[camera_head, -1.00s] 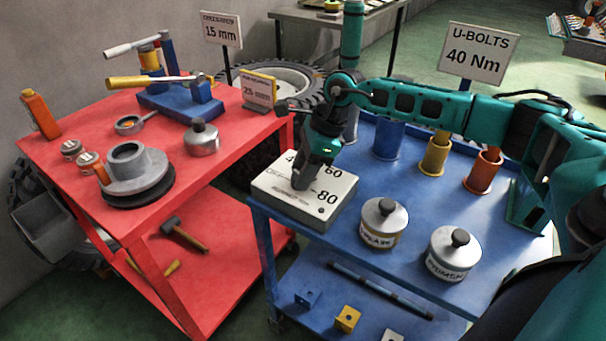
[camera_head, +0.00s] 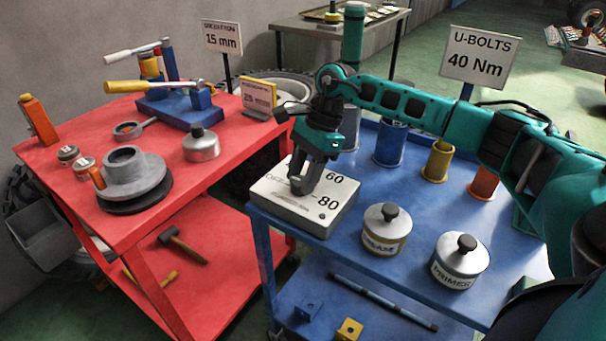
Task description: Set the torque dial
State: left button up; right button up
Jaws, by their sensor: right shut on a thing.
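The torque dial box (camera_head: 325,218), a white box with black markings, sits at the left corner of the blue cart's top. The marks 60 and 80 show on its right side, and part of a label shows at its left. My right gripper (camera_head: 304,186) points down onto the middle of the box face. It is shut on the dial's knob, which the fingers hide, so its pointing direction cannot be read. A sign (camera_head: 476,58) behind the cart reads "U-BOLTS 40 Nm". My left gripper is not in view.
On the blue cart (camera_head: 420,215) stand a grease tin (camera_head: 386,232), a primer tin (camera_head: 459,262) and several coloured cups behind my right arm. To the left, a red cart (camera_head: 228,150) holds a grey hub (camera_head: 132,172), a lidded pot (camera_head: 201,145) and a blue press (camera_head: 180,105).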

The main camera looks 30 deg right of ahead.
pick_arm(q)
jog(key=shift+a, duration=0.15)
pick_arm(e)
jog(key=o, duration=1)
pick_arm(q)
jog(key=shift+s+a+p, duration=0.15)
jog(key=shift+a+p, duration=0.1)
jog(key=shift+p, duration=0.3)
pick_arm(e)
jog(key=v, duration=1.3)
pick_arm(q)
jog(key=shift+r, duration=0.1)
pick_arm(e)
jog(key=shift+f, duration=0.1)
